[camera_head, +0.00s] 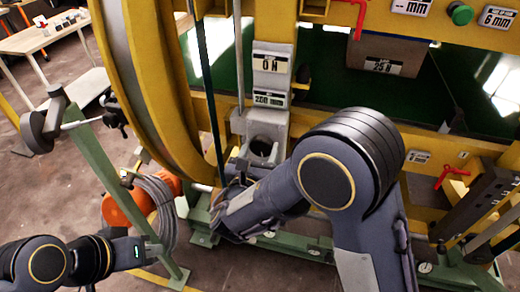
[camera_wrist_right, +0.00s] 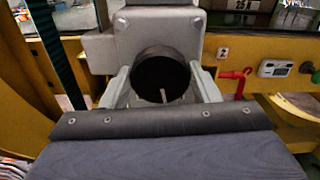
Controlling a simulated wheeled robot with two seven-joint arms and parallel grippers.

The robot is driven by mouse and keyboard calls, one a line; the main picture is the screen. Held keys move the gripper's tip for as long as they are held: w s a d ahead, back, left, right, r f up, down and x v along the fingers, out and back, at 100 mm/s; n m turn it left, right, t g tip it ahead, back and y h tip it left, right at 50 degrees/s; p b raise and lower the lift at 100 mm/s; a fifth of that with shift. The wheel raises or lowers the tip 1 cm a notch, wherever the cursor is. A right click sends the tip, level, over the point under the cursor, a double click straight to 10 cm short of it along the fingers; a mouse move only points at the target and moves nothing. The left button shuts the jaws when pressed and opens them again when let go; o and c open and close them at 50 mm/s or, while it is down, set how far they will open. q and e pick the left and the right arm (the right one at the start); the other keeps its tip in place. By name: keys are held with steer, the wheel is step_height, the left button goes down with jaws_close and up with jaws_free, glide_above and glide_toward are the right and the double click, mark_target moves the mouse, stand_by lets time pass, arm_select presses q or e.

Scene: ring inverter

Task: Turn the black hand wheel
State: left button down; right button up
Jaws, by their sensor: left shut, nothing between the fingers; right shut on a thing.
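The black hand wheel (camera_wrist_right: 160,76) is a short dark cylinder with a pale line on its face, in front of a grey bolted plate (camera_wrist_right: 180,32). In the head view it shows as a dark round shape (camera_head: 262,147) below the grey column. My right gripper (camera_head: 246,168) reaches it from below, and its pale fingers (camera_wrist_right: 162,88) stand on both sides of the wheel, shut on it. My right arm covers part of the area below. My left gripper (camera_head: 140,251) is shut and empty at the lower left, apart from the wheel.
A large yellow ring (camera_head: 160,90) stands left of the wheel. A green post (camera_head: 115,180) with a grey disc (camera_head: 38,130) and a hose coil (camera_head: 158,215) are near my left gripper. Red handles (camera_wrist_right: 236,80) sit on the yellow frame.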

steer(key=shift+f+m+b, duration=0.2)
steer(key=shift+m+b, duration=0.2)
steer(key=shift+b, duration=0.3)
steer(key=m+b, duration=0.9)
steer(key=b, duration=0.6)
steer(key=shift+f, duration=0.15)
steer(key=shift+r+m+b, duration=0.2)
steer(key=shift+m+b, duration=0.6)
steer(key=shift+b, duration=0.3)
steer(key=o, duration=1)
steer(key=shift+r, duration=0.1)
steer(key=shift+s, duration=0.15)
